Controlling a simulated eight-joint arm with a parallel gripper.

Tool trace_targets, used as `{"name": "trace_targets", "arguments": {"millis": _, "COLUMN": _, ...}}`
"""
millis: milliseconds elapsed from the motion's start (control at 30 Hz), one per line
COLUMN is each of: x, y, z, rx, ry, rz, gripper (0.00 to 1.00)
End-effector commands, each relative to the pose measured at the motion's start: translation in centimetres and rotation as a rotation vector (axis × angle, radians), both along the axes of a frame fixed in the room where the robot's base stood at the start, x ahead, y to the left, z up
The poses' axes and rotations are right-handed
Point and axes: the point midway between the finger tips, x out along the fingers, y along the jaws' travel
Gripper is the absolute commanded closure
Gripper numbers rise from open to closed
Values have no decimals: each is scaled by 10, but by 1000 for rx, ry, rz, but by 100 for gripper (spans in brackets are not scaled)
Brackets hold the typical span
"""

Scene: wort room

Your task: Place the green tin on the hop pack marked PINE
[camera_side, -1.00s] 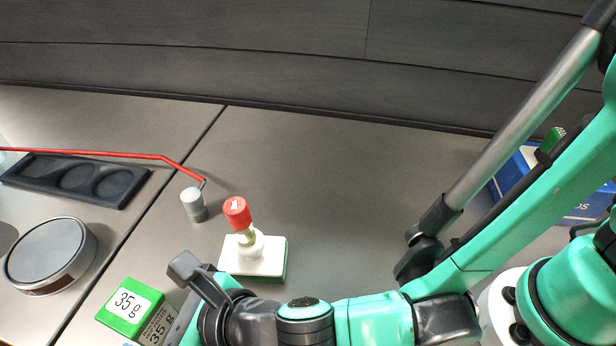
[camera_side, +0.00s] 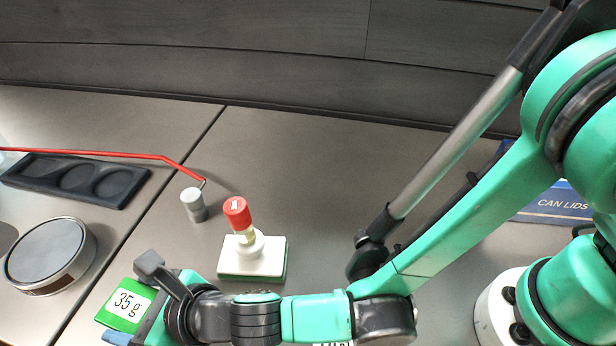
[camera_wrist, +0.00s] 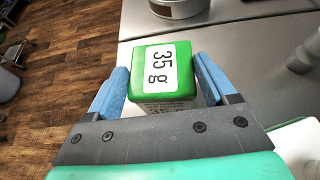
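The green tin (camera_side: 127,304), box-shaped with a white "35 g" label, stands at the lower left in the side view. It also shows in the wrist view (camera_wrist: 158,58), between my gripper's blue fingers. My gripper (camera_wrist: 161,80) is open, one finger on each side of the tin, with narrow gaps visible. In the side view my gripper partly covers the tin's near side. I cannot read PINE anywhere. A scrap of cut-off dark lettering shows at the bottom edge of the side view, below my arm.
A red-capped piece (camera_side: 238,214) stands on a white block with green edges (camera_side: 252,262). A grey cylinder (camera_side: 194,204) joins a red rod (camera_side: 110,154). A round grey can (camera_side: 45,262) and black tray (camera_side: 115,190) are left; a blue CAN LIDS box (camera_side: 545,205) is right.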

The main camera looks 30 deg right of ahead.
Motion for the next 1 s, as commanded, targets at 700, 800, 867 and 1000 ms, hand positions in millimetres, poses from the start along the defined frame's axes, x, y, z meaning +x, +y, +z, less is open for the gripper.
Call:
{"name": "trace_targets", "arguments": {"millis": 700, "x": 0, "y": 0, "z": 18, "rx": 0, "ry": 0, "rz": 0, "gripper": 95}}
{"name": "trace_targets", "arguments": {"millis": 800, "x": 0, "y": 0, "z": 36, "rx": 0, "ry": 0, "rz": 0, "gripper": 95}}
{"name": "trace_targets", "arguments": {"millis": 867, "x": 0, "y": 0, "z": 50, "rx": 0, "ry": 0, "rz": 0, "gripper": 95}}
{"name": "trace_targets", "arguments": {"millis": 1000, "x": -1, "y": -1, "z": 90, "rx": -1, "ry": 1, "rz": 0, "gripper": 95}}
